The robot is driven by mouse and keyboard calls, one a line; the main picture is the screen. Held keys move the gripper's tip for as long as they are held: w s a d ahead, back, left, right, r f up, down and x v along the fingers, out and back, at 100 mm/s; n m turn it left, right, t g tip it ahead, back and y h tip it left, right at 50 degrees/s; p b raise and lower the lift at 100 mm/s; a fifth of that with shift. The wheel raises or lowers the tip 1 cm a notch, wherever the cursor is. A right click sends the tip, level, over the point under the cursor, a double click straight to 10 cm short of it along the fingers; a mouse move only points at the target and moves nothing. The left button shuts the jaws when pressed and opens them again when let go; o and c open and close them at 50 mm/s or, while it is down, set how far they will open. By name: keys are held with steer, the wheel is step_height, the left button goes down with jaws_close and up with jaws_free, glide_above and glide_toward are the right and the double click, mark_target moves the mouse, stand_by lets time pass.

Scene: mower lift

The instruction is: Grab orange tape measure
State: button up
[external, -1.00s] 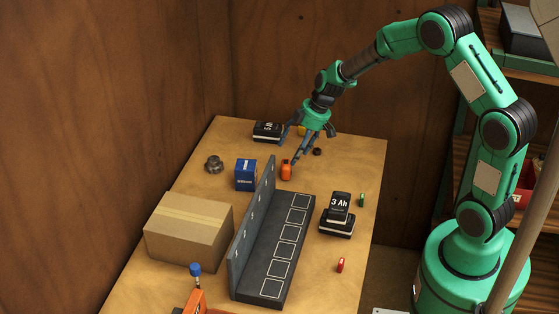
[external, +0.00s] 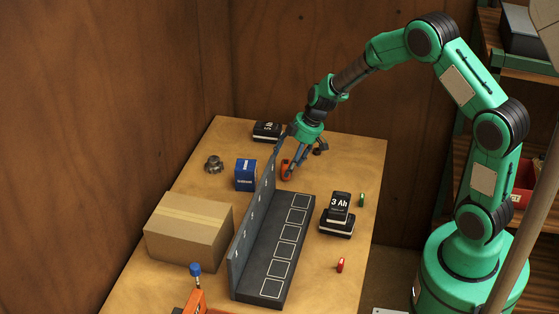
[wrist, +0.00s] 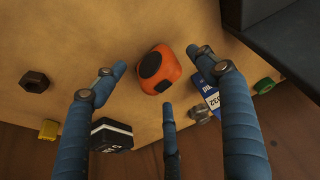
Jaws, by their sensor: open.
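The orange tape measure (external: 285,169) with black patches stands on the workbench just beyond the far end of the dark rack. In the wrist view the tape measure (wrist: 160,68) lies between my spread blue fingers. My gripper (external: 297,161) is open and close above it, its fingers partly covering it in the external view. In the wrist view my gripper (wrist: 161,82) has one fingertip on each side of the tape measure and a third below it in the picture. It holds nothing. Whether any finger touches it I cannot tell.
The dark rack (external: 270,262) with its upright wall stands close by. A blue box (external: 245,174), a grey metal piece (external: 214,164), a black battery (external: 267,129) and a 3 Ah battery (external: 337,214) are around. A cardboard box (external: 180,236) sits at left.

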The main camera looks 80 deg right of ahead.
steer(key=shift+x, duration=1.2)
steer(key=shift+c, duration=0.5)
jaws_close()
